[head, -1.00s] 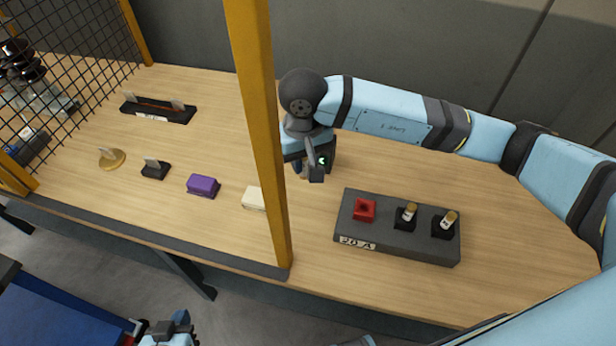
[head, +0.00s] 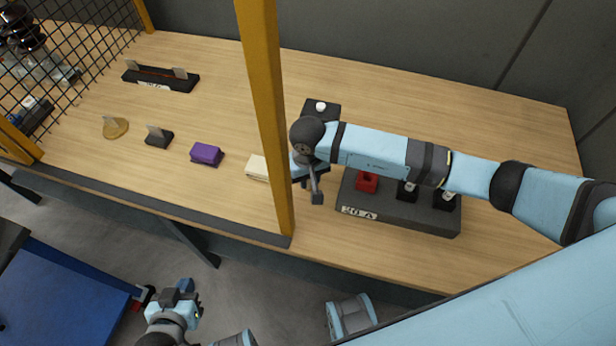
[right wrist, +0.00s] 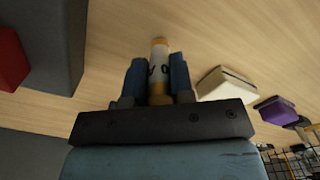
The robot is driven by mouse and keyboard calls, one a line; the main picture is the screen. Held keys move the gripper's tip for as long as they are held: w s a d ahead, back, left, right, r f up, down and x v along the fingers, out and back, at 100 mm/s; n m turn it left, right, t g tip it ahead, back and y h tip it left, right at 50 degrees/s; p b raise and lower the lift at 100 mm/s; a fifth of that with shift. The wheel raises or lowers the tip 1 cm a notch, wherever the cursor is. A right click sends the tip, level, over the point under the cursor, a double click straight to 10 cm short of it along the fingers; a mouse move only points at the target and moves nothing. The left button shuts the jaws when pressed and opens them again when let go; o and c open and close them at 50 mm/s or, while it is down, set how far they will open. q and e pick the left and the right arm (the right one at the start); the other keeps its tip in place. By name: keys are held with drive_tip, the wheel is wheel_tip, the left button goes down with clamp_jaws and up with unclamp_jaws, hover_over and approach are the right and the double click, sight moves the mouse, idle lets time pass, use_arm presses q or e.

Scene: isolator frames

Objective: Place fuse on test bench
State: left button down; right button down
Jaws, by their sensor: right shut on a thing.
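My right gripper (head: 312,192) is over the wooden bench, just left of the grey block. In the right wrist view, its two blue fingers are shut on a fuse (right wrist: 159,68), a white cylinder with dark markings and a gold cap. In the head view the fuse is hidden by the gripper. The wooden bench top (head: 430,85) carries several holders; I cannot tell whether "test bench" means this whole surface or one holder. My left gripper (head: 178,290) is low at the front, off the bench, and its opening is unclear.
A grey block (head: 395,215) marked "20 A" has a red socket (head: 367,181) and two black sockets. A yellow post (head: 262,110) stands close left of my right gripper. White (head: 257,168) and purple (head: 206,154) blocks, a two-clip black holder (head: 160,78) and mesh lie left.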

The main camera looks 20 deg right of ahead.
drive_tip(key=shift+f, duration=0.3)
drive_tip(key=shift+f, duration=0.1)
drive_tip(key=shift+f+b, duration=0.15)
drive_tip(key=shift+b, duration=0.15)
drive_tip(key=c, duration=1)
unclamp_jaws()
drive_tip(key=shift+r, duration=0.25)
